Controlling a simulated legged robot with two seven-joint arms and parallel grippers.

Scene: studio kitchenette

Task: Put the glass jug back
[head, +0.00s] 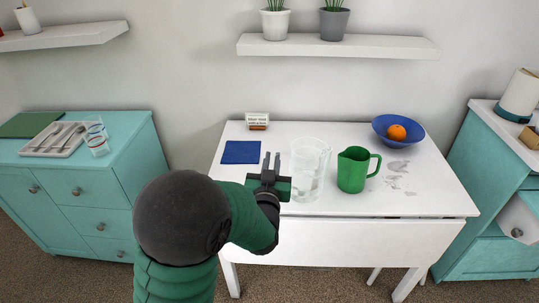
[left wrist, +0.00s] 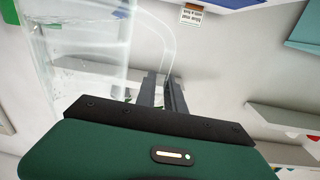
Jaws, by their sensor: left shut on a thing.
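The clear glass jug (head: 309,172) is upright over the white table, left of the green jug; I cannot tell whether its base touches the tabletop. My left gripper (head: 271,163) is at its left side, shut on its handle. In the left wrist view the glass jug (left wrist: 88,65) fills the upper left, and its curved handle runs down to the fingers of my left gripper (left wrist: 162,92). The exact grip on the clear handle is hard to make out. My right gripper is not in view.
On the white table (head: 345,207) stand a green jug (head: 352,172), a blue bowl (head: 417,138) with an orange (head: 396,132), a blue cloth (head: 241,152) and a small sign (head: 257,121).

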